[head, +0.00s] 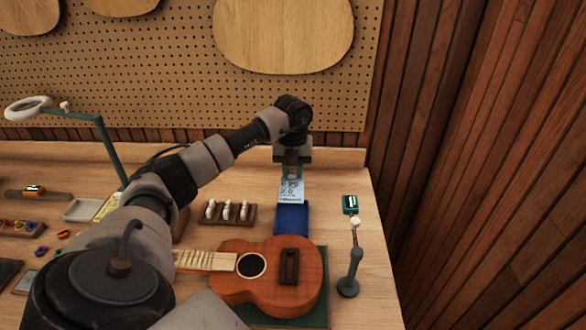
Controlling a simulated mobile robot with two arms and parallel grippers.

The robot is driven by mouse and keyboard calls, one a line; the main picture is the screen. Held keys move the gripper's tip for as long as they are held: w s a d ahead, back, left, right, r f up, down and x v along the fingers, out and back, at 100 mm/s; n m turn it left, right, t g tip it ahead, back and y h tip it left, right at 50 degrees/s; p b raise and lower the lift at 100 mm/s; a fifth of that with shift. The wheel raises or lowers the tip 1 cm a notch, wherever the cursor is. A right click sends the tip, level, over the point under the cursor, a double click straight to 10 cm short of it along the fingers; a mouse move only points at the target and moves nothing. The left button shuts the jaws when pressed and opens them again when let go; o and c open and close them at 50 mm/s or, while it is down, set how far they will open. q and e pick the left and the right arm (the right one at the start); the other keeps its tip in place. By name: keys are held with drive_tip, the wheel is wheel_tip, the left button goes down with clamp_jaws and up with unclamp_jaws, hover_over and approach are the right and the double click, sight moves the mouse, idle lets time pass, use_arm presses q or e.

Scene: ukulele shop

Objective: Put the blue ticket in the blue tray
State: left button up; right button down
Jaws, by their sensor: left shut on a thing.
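My left gripper (292,172) reaches over the back right of the bench, pointing down. It is shut on the blue ticket (290,192), which looks pale with dark print and faces me. The blue tray (291,220) is a dark blue rectangle just below the ticket in the picture, behind the ukulele. The ticket covers the tray's far part in this view. I cannot tell whether the ticket touches the tray. My right gripper is not in view.
A ukulele (290,272) lies on a green mat in front of the tray. A rack with white pegs (228,212) is left of the tray. A green lamp (108,150) stands further left. A pegboard wall is behind.

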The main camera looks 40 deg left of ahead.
use_arm(q)
drive_tip(key=b, duration=0.6)
hover_over(293, 210)
drive_tip(key=shift+f, duration=4)
drive_tip(key=shift+f+b, duration=1.2)
drive_tip(key=shift+f, duration=1)
drive_tip(key=shift+r, duration=0.1)
drive_tip(key=o, duration=1.3)
drive_tip(key=shift+c, duration=0.2)
